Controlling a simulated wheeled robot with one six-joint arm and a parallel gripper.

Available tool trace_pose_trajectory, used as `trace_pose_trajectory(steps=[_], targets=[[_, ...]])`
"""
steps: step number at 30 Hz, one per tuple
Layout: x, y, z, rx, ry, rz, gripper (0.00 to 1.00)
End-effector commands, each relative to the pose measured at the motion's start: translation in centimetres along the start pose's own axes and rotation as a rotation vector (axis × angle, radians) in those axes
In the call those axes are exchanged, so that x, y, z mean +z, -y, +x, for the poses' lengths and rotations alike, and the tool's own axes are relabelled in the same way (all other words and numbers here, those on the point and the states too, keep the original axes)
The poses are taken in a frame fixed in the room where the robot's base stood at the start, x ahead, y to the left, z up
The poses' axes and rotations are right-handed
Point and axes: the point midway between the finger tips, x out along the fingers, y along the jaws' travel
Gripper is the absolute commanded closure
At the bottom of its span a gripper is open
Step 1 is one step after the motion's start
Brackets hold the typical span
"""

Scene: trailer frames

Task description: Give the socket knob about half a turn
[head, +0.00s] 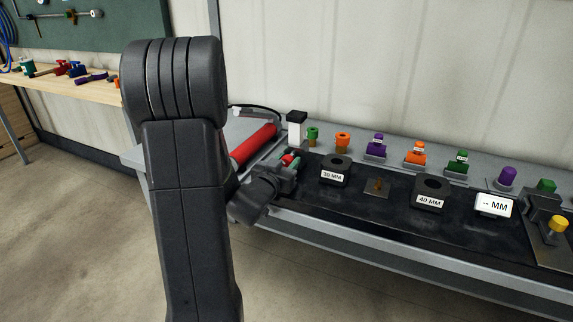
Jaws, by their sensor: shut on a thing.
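My gripper (289,172) is at the left end of the dark bench mat, at the end of my dark arm. It is shut on a small red piece, which I take to be the socket knob (287,159). I cannot tell how far the knob is turned.
A red cylinder (254,145) lies just left of my gripper, and a black-capped white post (297,127) stands behind it. Black blocks labelled 30 MM (335,173) and 40 MM (429,194) stand to the right. Several coloured plugs line the back.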

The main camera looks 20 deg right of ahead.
Motion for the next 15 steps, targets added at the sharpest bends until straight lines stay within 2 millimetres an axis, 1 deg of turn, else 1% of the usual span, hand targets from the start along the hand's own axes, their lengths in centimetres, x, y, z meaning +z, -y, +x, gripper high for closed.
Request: trace_pose_trajectory(steps=[2, 9, 15], targets=[[0.48, -0.02, 0.02, 0.000, -0.005, 0.065, 0.88], [0.41, -0.05, 0.01, -0.001, -0.004, 0.277, 0.88], [0.13, -0.05, 0.00, -0.001, -0.002, 0.354, 0.88]])
